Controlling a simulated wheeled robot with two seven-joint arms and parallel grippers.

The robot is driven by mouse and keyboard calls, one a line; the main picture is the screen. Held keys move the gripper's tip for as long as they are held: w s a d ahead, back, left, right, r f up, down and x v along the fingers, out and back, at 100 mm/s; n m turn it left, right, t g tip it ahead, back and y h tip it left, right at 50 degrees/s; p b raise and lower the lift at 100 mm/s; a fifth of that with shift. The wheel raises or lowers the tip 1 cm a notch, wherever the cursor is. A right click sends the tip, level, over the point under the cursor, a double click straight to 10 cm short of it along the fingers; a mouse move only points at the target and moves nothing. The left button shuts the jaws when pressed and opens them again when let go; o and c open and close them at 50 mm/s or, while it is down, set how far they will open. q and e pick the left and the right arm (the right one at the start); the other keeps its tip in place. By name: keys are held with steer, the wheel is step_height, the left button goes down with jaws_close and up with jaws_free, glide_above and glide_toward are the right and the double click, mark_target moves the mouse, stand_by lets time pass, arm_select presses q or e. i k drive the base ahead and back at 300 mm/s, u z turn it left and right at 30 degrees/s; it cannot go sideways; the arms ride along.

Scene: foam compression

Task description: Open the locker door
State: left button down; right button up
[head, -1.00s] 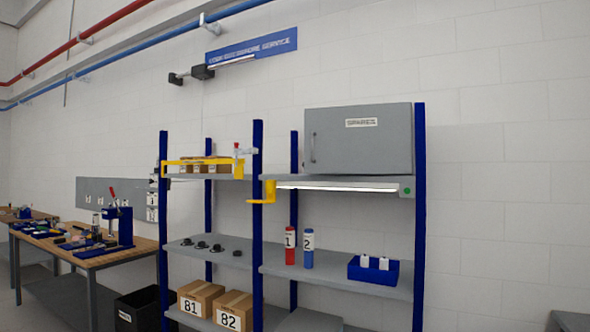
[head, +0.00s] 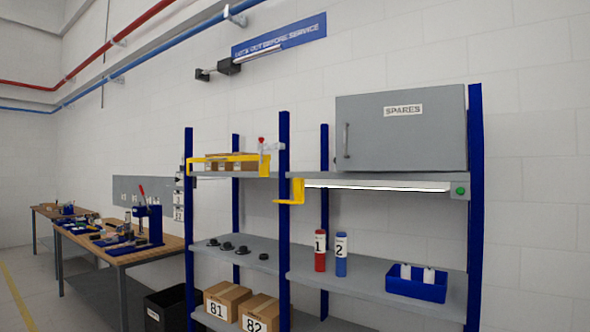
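The grey locker (head: 400,128), labelled SPARES, stands on the top shelf at the right of the head view. Its door is shut. A vertical bar handle (head: 346,140) is on the left side of the door front. Neither of my grippers shows in the view.
The blue-post rack holds a red and a blue cylinder (head: 341,254), a blue bin (head: 417,284) and boxes 81 and 82 (head: 258,314). A yellow bracket (head: 291,192) juts out below the locker's left. Workbenches (head: 125,252) stand at the left, with open floor beside them.

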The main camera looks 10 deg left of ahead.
mark_target(423, 128)
steer(key=u, duration=0.35)
steer(key=i, duration=0.95)
